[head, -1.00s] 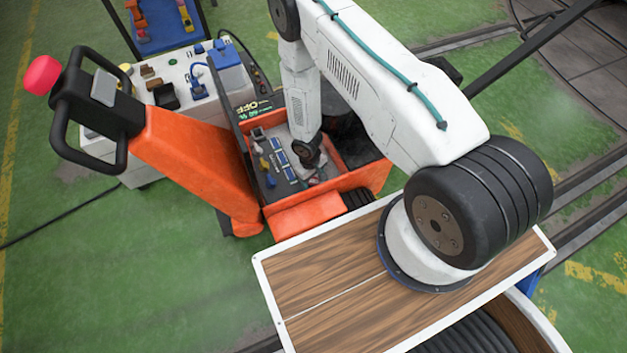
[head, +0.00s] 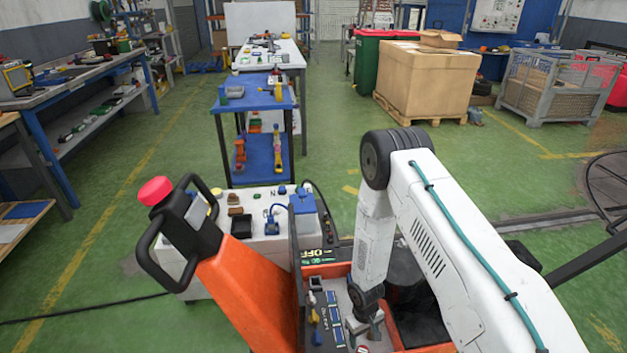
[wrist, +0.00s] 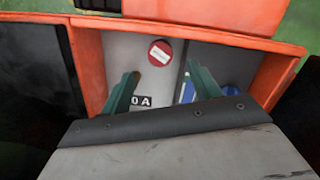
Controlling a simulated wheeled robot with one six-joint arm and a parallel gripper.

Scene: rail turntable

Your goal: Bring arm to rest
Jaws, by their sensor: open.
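My white arm (head: 435,235) with a teal cable is folded, its elbow raised and its forearm pointing down into the orange bin of the cart. My gripper (head: 366,330) is low over the bin in the head view, its fingers small there. In the wrist view my gripper (wrist: 160,90) has two green fingers set well apart, open, with nothing between them. Past the fingers lie a grey panel (wrist: 120,55) and a round red sign with a white bar (wrist: 160,52) inside the orange bin walls (wrist: 285,75).
An orange cart handle with a red knob (head: 155,191) rises at left. A white cabinet (head: 250,250) with parts stands behind it, then a blue two-level cart (head: 252,98). A large cardboard box (head: 428,82) stands further back. Green floor is free at left and between them.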

